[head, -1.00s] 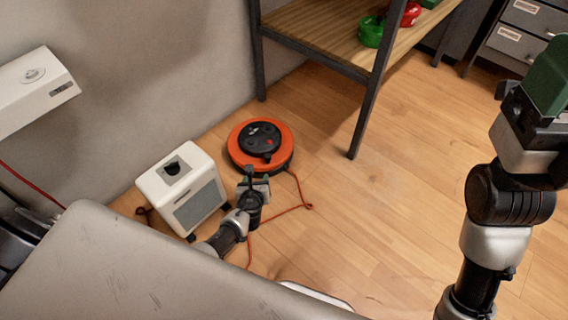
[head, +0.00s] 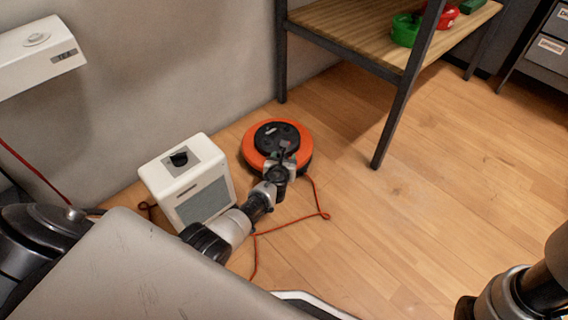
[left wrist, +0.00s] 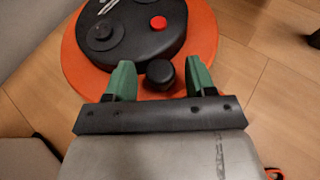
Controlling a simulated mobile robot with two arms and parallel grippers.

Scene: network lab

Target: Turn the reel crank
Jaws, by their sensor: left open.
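The orange and black cable reel (head: 251,157) lies on the wood floor in the head view. My left gripper (head: 282,156) reaches over its near right edge and hides part of it. In the left wrist view the reel (left wrist: 81,66) fills the top, with a red button and a round dial on its black hub. The black crank knob (left wrist: 160,74) stands between the green fingers of my left gripper (left wrist: 160,68), which is open. Gaps show on both sides of the knob. My right arm is at the lower right of the head view; its gripper is out of view.
A white box unit (head: 188,184) stands left of the reel, close to my left forearm. A red cable (head: 290,225) lies on the floor. A shelf (head: 360,30) with green and red items stands behind. The floor (head: 430,200) to the right is clear.

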